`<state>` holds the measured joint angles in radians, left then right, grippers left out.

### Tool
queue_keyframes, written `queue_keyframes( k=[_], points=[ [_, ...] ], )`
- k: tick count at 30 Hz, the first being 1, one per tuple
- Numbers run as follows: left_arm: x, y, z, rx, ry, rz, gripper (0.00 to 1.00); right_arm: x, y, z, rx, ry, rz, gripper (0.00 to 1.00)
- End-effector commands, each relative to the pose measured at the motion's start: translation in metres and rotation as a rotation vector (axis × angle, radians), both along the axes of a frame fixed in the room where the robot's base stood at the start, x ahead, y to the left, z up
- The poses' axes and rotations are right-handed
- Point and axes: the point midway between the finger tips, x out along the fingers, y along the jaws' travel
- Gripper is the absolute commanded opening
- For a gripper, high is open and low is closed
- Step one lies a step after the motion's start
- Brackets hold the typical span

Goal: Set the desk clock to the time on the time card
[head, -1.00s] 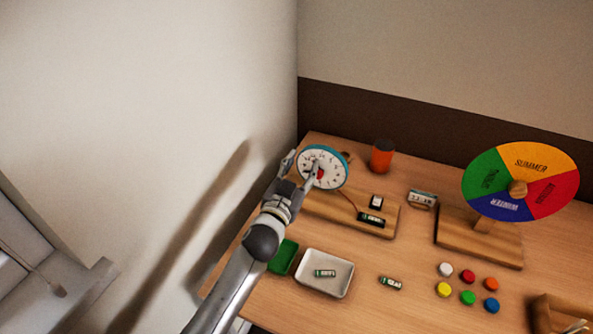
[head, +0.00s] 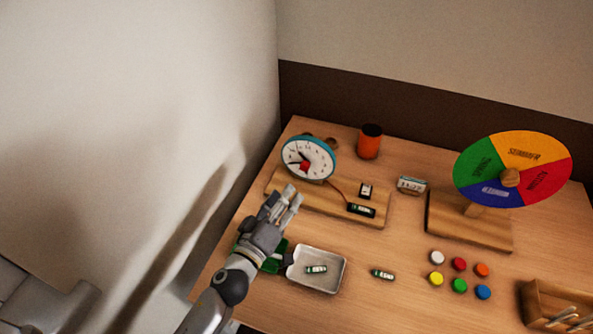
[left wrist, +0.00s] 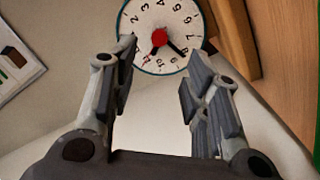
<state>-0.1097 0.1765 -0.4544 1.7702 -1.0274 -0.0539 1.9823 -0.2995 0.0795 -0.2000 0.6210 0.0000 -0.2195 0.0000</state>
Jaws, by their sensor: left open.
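The desk clock (head: 318,160) has a round white face, a teal rim and a red centre knob. It stands at the left end of a wooden base (head: 332,205). Its dark hands point to the upper left in the head view. The time card (head: 411,185) stands right of the base; its digits are too small to read surely. My left gripper (head: 291,195) is open and empty, in front of and below the clock, apart from it. In the left wrist view its spread fingers (left wrist: 160,58) point at the clock face (left wrist: 182,22). My right gripper is out of view.
A battery (head: 362,210) and a small black-and-white part (head: 366,191) are on the base. A pale tray (head: 338,280) holds a battery; another battery (head: 383,274) lies beside it. An orange cup (head: 369,142), season wheel (head: 530,150) and several coloured discs (head: 459,264) stand around.

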Motion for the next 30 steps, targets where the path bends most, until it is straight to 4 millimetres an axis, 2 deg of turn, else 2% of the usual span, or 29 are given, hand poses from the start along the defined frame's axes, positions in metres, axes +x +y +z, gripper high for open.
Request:
queue_keyframes(
  k=[9,15,27,28,30],
  points=[
    [0.055,-0.024,0.001,0.001,-0.003,0.002,0.43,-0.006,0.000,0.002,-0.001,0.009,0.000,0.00],
    [0.078,-0.035,0.001,0.001,-0.003,0.002,0.43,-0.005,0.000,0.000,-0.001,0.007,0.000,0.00],
    [0.086,-0.038,0.001,0.002,-0.001,0.002,0.43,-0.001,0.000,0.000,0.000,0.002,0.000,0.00],
    [0.086,-0.038,0.001,0.002,-0.001,0.002,0.42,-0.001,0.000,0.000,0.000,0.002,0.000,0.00],
    [0.086,-0.038,0.001,0.002,-0.001,0.002,0.33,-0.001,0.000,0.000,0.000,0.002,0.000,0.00]
  ],
)
